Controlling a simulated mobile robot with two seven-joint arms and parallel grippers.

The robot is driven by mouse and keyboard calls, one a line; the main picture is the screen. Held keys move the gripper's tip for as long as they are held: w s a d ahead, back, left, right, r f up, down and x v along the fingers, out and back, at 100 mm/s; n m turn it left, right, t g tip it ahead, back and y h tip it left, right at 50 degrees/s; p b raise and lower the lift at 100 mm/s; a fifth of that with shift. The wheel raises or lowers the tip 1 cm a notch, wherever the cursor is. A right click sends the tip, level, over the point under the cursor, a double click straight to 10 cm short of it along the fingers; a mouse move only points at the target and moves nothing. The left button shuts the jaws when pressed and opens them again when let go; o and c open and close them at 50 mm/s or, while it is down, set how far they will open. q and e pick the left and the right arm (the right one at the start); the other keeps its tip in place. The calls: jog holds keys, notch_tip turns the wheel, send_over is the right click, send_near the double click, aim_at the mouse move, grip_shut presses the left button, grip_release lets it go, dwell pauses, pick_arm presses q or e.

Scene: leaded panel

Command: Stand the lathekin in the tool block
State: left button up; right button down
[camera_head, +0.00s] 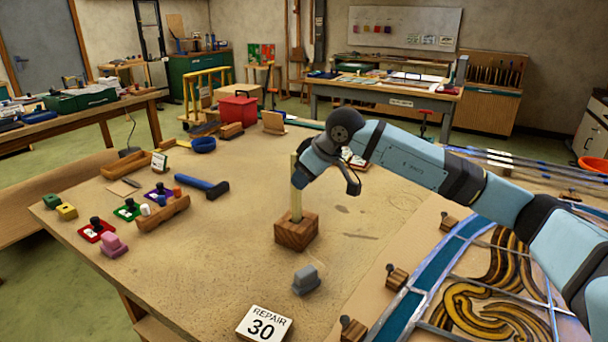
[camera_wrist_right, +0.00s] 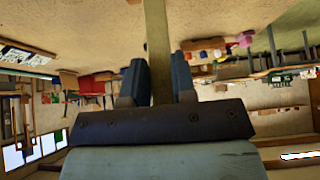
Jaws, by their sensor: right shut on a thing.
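The lathekin is a pale, flat wooden stick (camera_head: 296,201), upright in the head view; it also shows in the right wrist view (camera_wrist_right: 157,35). My right gripper (camera_head: 300,177) is shut on its upper part; its two fingers (camera_wrist_right: 159,82) lie on either side of the stick in the wrist view. The tool block (camera_head: 296,235) is a brown wooden cube on the bench directly below. The stick's lower end meets the block's top; I cannot tell how deep it sits in a hole. My left gripper is not in view.
A grey block (camera_head: 306,280) and a "REPAIR 30" card (camera_head: 264,324) stand in front of the tool block. The leaded panel (camera_head: 480,285) lies at right. A blue hammer (camera_head: 203,186) and a wooden rack (camera_head: 163,214) lie at left. Bare bench surrounds the block's left side.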

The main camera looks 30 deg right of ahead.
jog(key=shift+f, duration=0.3)
jog(key=c, duration=0.8)
grip_release()
jog(key=shift+c, duration=0.2)
jog(key=shift+r, duration=0.1)
jog(key=v, duration=1.3)
jog(key=shift+s+r, duration=0.25)
jog(key=shift+d, duration=0.15)
